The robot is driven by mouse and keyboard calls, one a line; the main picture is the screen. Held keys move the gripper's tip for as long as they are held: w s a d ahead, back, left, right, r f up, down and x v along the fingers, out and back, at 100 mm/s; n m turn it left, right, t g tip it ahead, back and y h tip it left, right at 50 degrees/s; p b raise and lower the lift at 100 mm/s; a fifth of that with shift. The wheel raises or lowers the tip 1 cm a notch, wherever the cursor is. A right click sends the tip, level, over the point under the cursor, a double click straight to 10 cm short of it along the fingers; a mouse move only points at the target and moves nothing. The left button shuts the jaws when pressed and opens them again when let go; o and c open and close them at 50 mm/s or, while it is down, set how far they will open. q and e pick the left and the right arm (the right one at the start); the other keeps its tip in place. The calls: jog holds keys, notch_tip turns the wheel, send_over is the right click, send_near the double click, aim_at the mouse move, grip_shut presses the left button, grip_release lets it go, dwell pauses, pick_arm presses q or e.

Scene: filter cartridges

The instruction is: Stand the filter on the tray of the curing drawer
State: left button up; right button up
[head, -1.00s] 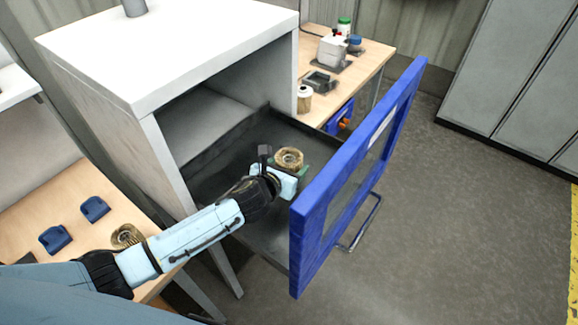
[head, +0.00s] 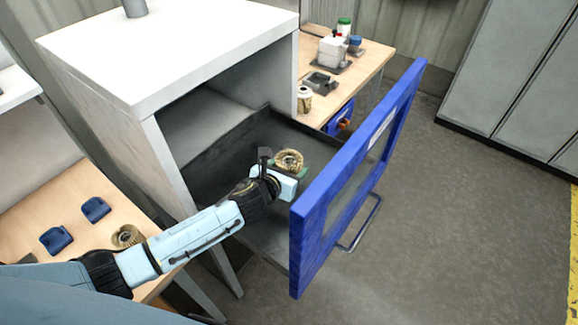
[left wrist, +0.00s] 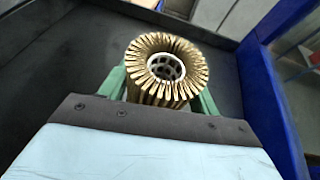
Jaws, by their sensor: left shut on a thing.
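The filter (head: 289,161) is a tan pleated cylinder with a pale hollow core. My left gripper (head: 287,176) is shut on it inside the open curing drawer. In the left wrist view the filter (left wrist: 166,68) stands with its open end up between the green fingers (left wrist: 160,92). The drawer's dark tray (head: 215,172) lies below and around it. I cannot tell whether the filter's bottom touches the tray. The drawer has a blue front (head: 312,215) with a window. My right gripper is not in view.
The white cabinet (head: 170,45) stands behind the drawer. A second pleated filter (head: 127,236) and two blue holders (head: 96,209) are on the left wooden table. A back bench (head: 375,60) holds small containers. The tray is otherwise bare.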

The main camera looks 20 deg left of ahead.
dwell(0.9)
pick_arm(q)
jog(key=shift+f, duration=0.6)
dwell(0.7)
jog(key=o, duration=1.1)
jog(key=shift+c, duration=0.2)
jog(key=v, duration=1.3)
jog(key=shift+s+p, duration=0.2)
jog(key=shift+p, duration=0.1)
jog(key=shift+a, duration=0.1)
